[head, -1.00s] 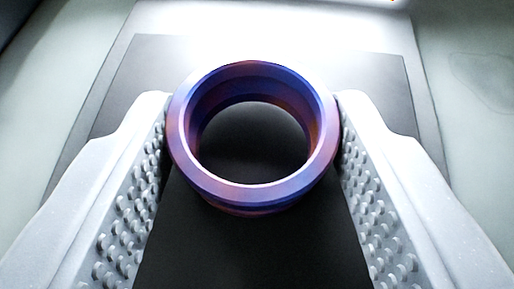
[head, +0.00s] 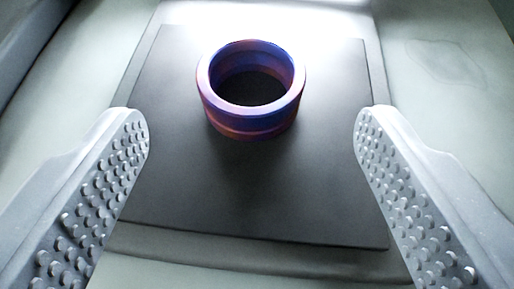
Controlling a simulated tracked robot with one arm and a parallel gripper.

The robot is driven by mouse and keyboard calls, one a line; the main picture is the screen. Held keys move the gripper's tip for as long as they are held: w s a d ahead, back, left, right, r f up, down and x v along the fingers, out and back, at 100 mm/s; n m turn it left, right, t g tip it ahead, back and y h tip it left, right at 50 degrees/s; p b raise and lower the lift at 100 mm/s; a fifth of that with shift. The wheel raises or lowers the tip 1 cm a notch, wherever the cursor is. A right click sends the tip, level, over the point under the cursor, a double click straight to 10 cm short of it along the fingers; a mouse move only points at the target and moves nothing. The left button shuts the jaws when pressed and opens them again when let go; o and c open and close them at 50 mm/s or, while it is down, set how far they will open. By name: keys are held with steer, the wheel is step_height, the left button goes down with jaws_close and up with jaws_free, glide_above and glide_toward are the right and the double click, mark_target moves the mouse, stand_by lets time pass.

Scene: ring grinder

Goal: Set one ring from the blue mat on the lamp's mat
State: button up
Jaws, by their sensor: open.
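A purple-blue ring with reddish tints (head: 252,122) sits upright on its base, hole facing up, on a dark grey mat (head: 190,190). It stands toward the far part of the mat, under bright light. My gripper (head: 252,130) is open, with one studded white finger on each side of the picture. The fingers are well apart from the ring, which is ahead of the fingertips and between their lines. Nothing is held. The blue mat and the lamp itself are not in view; only a bright glow shows at the top.
The mat lies on a pale grey surface (head: 440,110) that is bare to the right. A dark edge (head: 30,35) runs along the upper left. The near part of the mat is clear.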

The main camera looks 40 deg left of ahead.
steer(key=shift+p+v, duration=0.5)
steer(key=shift+v, duration=3.05)
steer(key=w+d+r+m+t+h, duration=0.2)
steer(key=d+r, duration=0.6)
steer(key=r, duration=0.1)
steer(key=w+d+r+m+t+h, duration=0.1)
steer(key=w+d+r, duration=0.2)
steer(key=d+r, duration=0.6)
steer(key=s+d+r+m+h, duration=0.1)
steer(key=s+d+r, duration=0.2)
steer(key=d+r, duration=0.2)
steer(key=s+d+r+m+t+h, duration=0.1)
steer(key=s+d+r, duration=0.3)
steer(key=r, duration=0.5)
steer(key=s+d+r+m+t+h, duration=0.1)
steer(key=s+d+r+m+h, duration=0.1)
steer(key=d+r, duration=0.4)
steer(key=shift+s+d+r+m+h, duration=0.2)
steer(key=shift+s+r+m+h, duration=0.15)
steer(key=shift+s+r, duration=0.4)
steer(key=shift+s, duration=0.1)
